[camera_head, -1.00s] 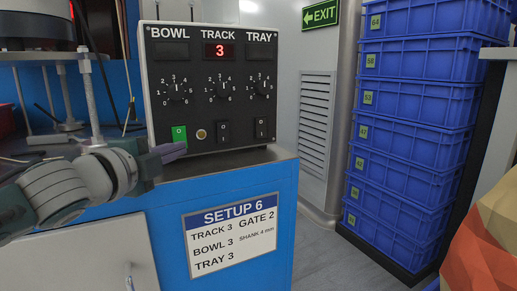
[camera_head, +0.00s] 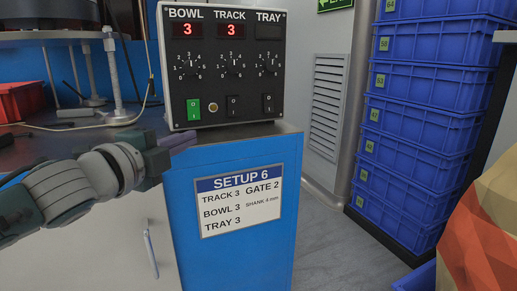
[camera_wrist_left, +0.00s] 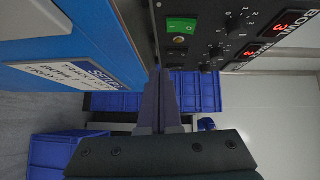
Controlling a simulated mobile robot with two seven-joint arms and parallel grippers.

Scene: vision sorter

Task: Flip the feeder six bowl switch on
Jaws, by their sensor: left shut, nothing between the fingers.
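The feeder control box (camera_head: 228,75) stands on the blue cabinet, with columns marked BOWL, TRACK and TRAY. The bowl switch (camera_head: 194,109) at its lower left is lit green. The BOWL display (camera_head: 187,29) and the TRACK display (camera_head: 231,30) both read a red 3. The TRAY display (camera_head: 271,30) is dark. The track switch (camera_head: 233,106) and tray switch (camera_head: 268,104) are black. My left gripper (camera_head: 188,143) is shut and empty, below and in front of the bowl switch, apart from it. The left wrist view shows its closed fingers (camera_wrist_left: 161,105) and the green bowl switch (camera_wrist_left: 181,25). My right gripper is not in view.
A white SETUP 6 sign (camera_head: 236,199) is on the cabinet's front (camera_head: 240,255). Blue crates (camera_head: 415,110) are stacked at the right. A red bin (camera_head: 22,101) sits at the far left. A faceted tan and red shape (camera_head: 485,230) fills the lower right.

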